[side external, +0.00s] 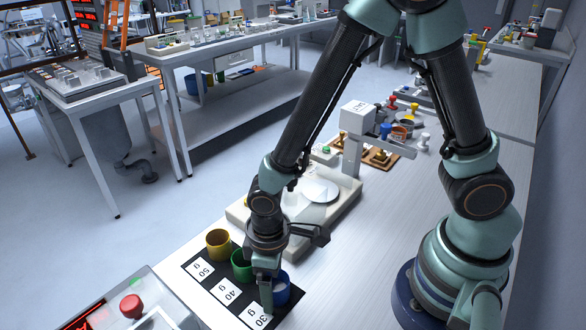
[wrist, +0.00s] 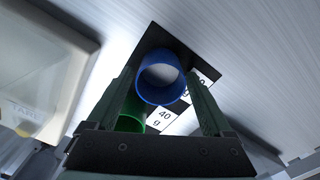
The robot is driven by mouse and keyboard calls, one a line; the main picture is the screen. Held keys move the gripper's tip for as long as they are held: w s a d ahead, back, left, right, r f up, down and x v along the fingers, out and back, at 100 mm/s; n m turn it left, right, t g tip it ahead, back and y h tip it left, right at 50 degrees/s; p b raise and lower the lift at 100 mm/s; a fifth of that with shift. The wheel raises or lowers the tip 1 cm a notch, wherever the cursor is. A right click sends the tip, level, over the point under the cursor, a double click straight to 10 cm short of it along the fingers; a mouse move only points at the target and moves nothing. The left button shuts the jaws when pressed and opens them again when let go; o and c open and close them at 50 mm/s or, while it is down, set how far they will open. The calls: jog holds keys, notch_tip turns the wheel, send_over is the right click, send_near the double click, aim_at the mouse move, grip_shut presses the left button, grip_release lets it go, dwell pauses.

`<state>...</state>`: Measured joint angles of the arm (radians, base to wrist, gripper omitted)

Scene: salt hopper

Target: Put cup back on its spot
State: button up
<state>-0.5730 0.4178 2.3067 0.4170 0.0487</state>
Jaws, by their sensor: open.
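A blue cup (side external: 284,290) with white salt in it stands upright on the black mat (side external: 190,262), beside the 30 g label (side external: 257,316). In the wrist view the blue cup (wrist: 161,98) lies between the two fingers, with small gaps on both sides. My gripper (side external: 270,296) is open and low at this cup; its finger hides part of the cup in the side view. A green cup (side external: 242,270) stands beside the 40 g label (side external: 225,291). A yellow cup (side external: 218,250) stands beside the 50 g label (side external: 200,270).
A scale with a round pan (side external: 320,190) stands behind the mat, below the white salt hopper (side external: 357,118). A panel with a red button (side external: 131,306) sits at the front left. Weights (side external: 422,140) stand farther back. The table right of the mat is clear.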

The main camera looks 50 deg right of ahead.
notch_tip(320, 180, up, 12)
jog(key=w+d+r+m+t, duration=0.1)
jog(key=d+r+m+t, duration=0.1)
jog(key=d+r, duration=0.4)
jog(key=w+d+r+m+t, duration=0.1)
jog(key=d+r+m+t, duration=0.2)
jog(key=d+r, duration=0.3)
jog(key=d+m, duration=0.1)
jog(key=d, duration=0.4)
jog(key=shift+w+t, duration=0.2)
jog(key=shift+t, duration=0.1)
jog(key=shift+a, duration=0.1)
dwell(0.5)
